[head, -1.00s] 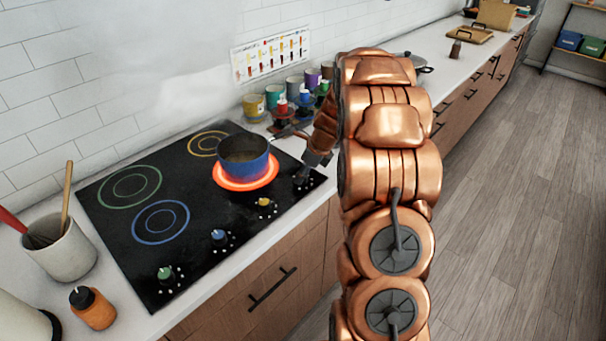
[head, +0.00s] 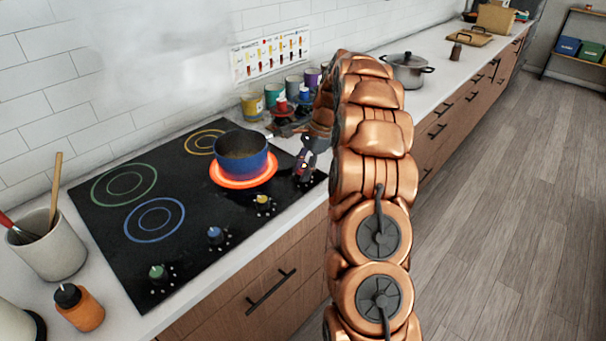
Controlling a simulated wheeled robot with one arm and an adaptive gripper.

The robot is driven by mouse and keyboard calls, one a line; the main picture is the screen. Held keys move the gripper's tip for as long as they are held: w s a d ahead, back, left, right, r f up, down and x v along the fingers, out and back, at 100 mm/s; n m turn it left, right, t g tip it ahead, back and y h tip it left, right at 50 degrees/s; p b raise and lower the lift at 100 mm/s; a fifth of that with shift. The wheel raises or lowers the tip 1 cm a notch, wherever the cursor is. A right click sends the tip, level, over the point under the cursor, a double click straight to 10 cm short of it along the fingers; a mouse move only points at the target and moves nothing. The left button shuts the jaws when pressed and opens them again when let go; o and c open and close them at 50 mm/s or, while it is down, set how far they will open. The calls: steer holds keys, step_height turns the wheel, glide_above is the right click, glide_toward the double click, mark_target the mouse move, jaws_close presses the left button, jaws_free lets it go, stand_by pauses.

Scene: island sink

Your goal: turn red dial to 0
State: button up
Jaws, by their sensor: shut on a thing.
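The red dial is at the right end of the row of knobs on the black cooktop (head: 190,255). It is mostly hidden by my gripper (head: 304,173), which is shut on it from above. The dial's pointer and number cannot be read. The red burner ring (head: 227,183) glows bright orange-red under a blue pot (head: 243,156) with brownish contents. The yellow dial (head: 262,200), blue dial (head: 215,234) and green dial (head: 157,272) stand along the front edge, apart from my gripper.
Several colored cups (head: 253,106) stand behind the cooktop on the right. A lidded steel pot (head: 407,70) stands farther along the counter. A utensil crock (head: 52,248) and an orange bottle (head: 80,307) are at the left. Open floor lies right.

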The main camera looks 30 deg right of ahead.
steer(key=shift+w+n+g+b, duration=0.1)
steer(key=shift+n+g+b, duration=0.7)
steer(key=shift+n, duration=1.1)
steer(key=o, duration=1.2)
steer(key=shift+c, duration=0.2)
